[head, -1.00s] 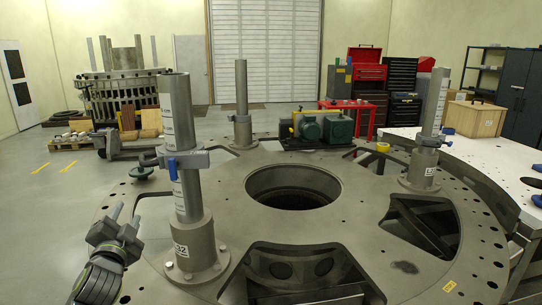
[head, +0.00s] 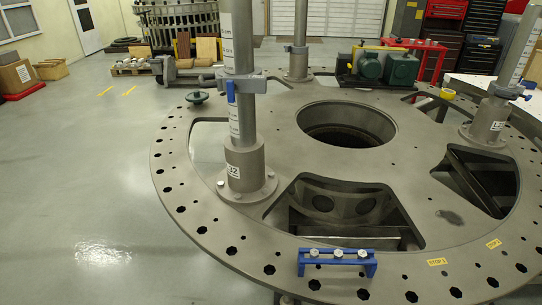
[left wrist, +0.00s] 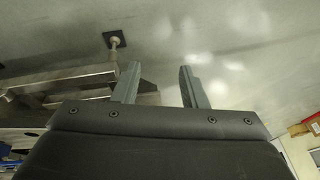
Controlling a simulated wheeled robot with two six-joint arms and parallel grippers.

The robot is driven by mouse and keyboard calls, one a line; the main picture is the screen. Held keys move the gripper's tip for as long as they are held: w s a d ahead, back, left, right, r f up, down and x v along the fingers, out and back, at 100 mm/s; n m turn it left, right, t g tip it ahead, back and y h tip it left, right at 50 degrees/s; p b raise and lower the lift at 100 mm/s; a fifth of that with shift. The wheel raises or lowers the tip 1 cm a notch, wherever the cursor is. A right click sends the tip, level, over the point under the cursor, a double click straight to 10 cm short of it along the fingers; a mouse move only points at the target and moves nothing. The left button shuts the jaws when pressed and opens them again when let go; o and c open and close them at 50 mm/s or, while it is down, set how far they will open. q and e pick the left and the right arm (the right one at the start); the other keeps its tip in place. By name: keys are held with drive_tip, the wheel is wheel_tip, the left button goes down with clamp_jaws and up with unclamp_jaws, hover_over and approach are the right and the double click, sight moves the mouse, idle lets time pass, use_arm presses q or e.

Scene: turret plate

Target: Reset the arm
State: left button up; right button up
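My left gripper (left wrist: 158,85) shows in the left wrist view with its two fingers apart and nothing between them. Behind the fingers is a plain grey surface, with a metal frame (left wrist: 75,85) at the left and a small foot-like part on a dark square pad (left wrist: 115,38). The left arm does not show in the head view now. My right gripper is in neither view. The round turret plate (head: 270,150) fills the middle and right of the head view.
A post (head: 240,130) with a blue-handled clamp stands on the plate. A blue bracket (head: 337,262) sits at the plate's near rim. A green motor unit (head: 385,66) and other posts stand farther back. The floor (head: 90,190) at left is clear.

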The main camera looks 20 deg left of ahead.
use_arm(q)
wheel_tip(320, 180, down, 26)
drive_tip(key=a+g+b, duration=0.1)
drive_tip(key=a, duration=0.1)
drive_tip(key=s+d+f+g+b, duration=0.1)
drive_tip(key=s+f, duration=1.4)
drive_tip(key=shift+s+d+f+h+b, duration=0.15)
drive_tip(key=shift+d+f+h+b, duration=0.15)
drive_tip(key=shift+d+f+h, duration=0.1)
drive_tip(key=shift+a, duration=0.1)
